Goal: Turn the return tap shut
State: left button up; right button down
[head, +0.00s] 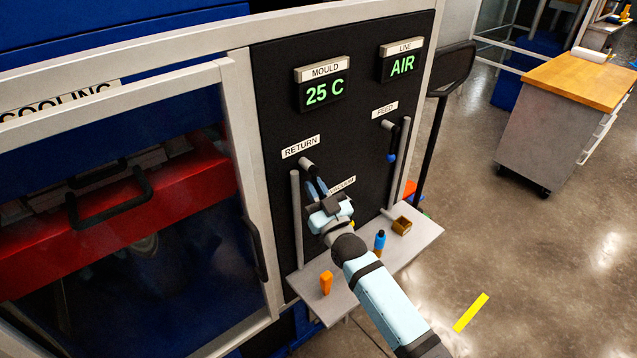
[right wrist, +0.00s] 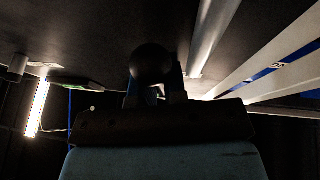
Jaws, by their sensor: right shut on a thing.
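The return tap (head: 307,163) is on the black panel under the RETURN label (head: 300,146). Its grey pipe end shows at the top, and a grey vertical pipe (head: 297,215) runs beside it. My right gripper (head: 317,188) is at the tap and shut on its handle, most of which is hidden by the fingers. In the right wrist view, a dark round knob (right wrist: 152,62) shows between the dark fingers. The picture is too dark there to tell the handle's exact angle. My left gripper is not in view.
The feed tap (head: 392,145) hangs right of the return tap. Displays read MOULD 25 C (head: 323,92) and LINE AIR (head: 402,65). A grey shelf (head: 350,285) below holds an orange item (head: 326,283), a blue-topped bottle (head: 380,240) and a brown box (head: 402,226).

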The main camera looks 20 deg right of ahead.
jog(key=shift+a+m+h, duration=0.25)
jog(key=shift+m+h, duration=0.15)
jog(key=shift+m, duration=0.3)
jog(key=c, duration=1.2)
grip_release()
jog(key=shift+s+f, duration=0.1)
jog(key=shift+s, duration=0.05)
jog(key=b+v, duration=0.2)
jog(key=v, duration=1.1)
jog(key=shift+s+d+f, duration=0.1)
jog(key=shift+s, duration=0.2)
